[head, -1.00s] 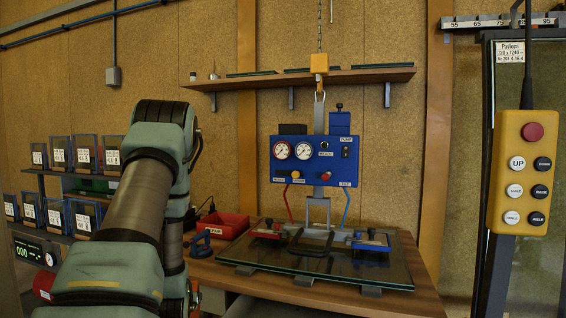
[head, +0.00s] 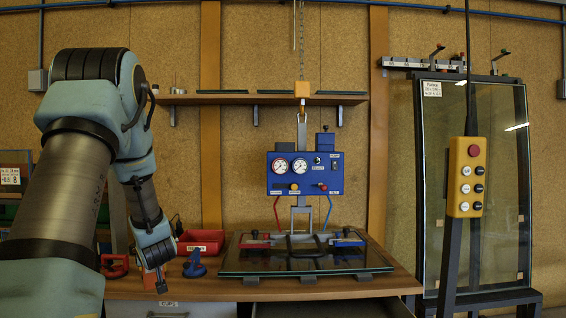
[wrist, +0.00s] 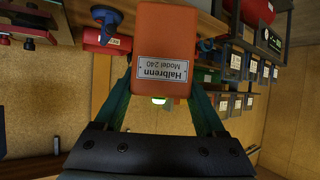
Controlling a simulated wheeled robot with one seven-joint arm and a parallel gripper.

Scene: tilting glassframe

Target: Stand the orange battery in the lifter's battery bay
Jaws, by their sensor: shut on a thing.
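The orange battery (wrist: 163,55) fills the top middle of the wrist view, its label upside down. My gripper (wrist: 162,82) is shut on it, with a finger on each side. The lifter's blue control box (head: 305,173), with two gauges, hangs from a chain over the bench. I cannot clearly make out its battery bay. The gripper is well apart from the lifter.
A glass pane (head: 245,262) lies on the wooden bench (head: 225,288) beneath the lifter. A red bin (head: 201,240) and a blue suction cup (head: 194,265) stand near my gripper. A yellow pendant (head: 466,178) hangs at right before a tall glass frame (head: 425,150).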

